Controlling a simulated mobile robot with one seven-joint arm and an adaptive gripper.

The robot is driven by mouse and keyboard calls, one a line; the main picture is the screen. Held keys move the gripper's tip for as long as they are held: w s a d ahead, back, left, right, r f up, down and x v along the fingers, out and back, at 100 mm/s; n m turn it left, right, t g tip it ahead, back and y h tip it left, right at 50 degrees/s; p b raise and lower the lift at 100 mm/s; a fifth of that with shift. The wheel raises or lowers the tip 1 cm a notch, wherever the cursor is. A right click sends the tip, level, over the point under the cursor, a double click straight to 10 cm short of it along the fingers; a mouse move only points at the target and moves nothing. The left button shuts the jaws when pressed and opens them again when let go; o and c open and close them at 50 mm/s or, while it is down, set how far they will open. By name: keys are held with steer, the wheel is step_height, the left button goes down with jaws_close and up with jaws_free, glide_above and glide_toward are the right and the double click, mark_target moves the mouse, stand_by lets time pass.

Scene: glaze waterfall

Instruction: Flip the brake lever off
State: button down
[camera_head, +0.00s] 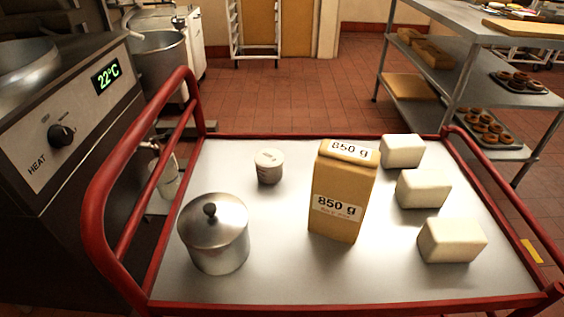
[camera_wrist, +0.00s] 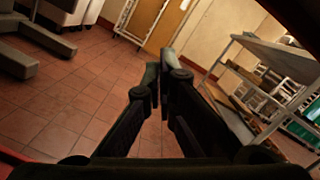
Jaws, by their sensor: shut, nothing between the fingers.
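My gripper (camera_wrist: 162,72) shows only in the wrist view. Its dark fingers are together and empty, pointing out over the tiled floor. I cannot make out a brake lever in either view. A small yellow patch (camera_head: 531,250) shows by the cart's right rail; I cannot tell what it is. The cart's wheels and underside are hidden.
On the cart stand a lidded metal pot (camera_head: 215,235), a small cup (camera_head: 268,166), an 850 g carton (camera_head: 342,190) and several pale blocks (camera_head: 452,240). A heater panel (camera_head: 75,125) reading 22°C is at left, a metal shelf (camera_head: 450,55) at right. Tiled floor lies open between.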

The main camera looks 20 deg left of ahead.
steer(key=w+a+r+p, duration=0.1)
steer(key=r, duration=0.1)
steer(key=w+a+r+p, duration=0.1)
steer(key=w+a+r, duration=0.1)
steer(key=shift+w+a, duration=0.1)
stand_by(0.4)
